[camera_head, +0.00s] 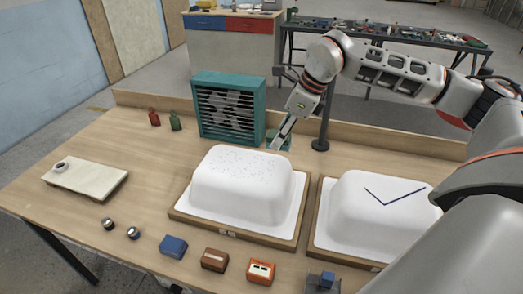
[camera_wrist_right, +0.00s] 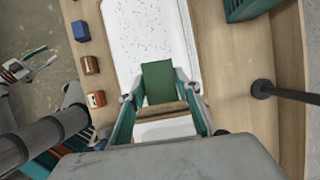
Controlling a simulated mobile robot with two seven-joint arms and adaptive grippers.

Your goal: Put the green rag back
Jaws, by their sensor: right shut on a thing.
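The green rag (camera_wrist_right: 158,82) is a flat dark green piece between the two fingers of my right gripper (camera_wrist_right: 158,98) in the right wrist view. My right gripper (camera_head: 281,136) is shut on it. In the head view the gripper points down behind the speckled white tub shell (camera_head: 238,172), beside the teal fan (camera_head: 229,104); a teal-green patch shows at its tips, partly hidden. In the wrist view the rag overlaps the speckled shell (camera_wrist_right: 145,35). I cannot tell whether it touches anything below.
A second white shell (camera_head: 375,205) with a dark check mark stands at right. A black post (camera_head: 321,130) stands close right of my gripper. Red (camera_head: 154,117) and green (camera_head: 175,121) bottles stand left of the fan. Blue (camera_head: 173,246), brown (camera_head: 215,260) and orange (camera_head: 261,271) boxes line the front.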

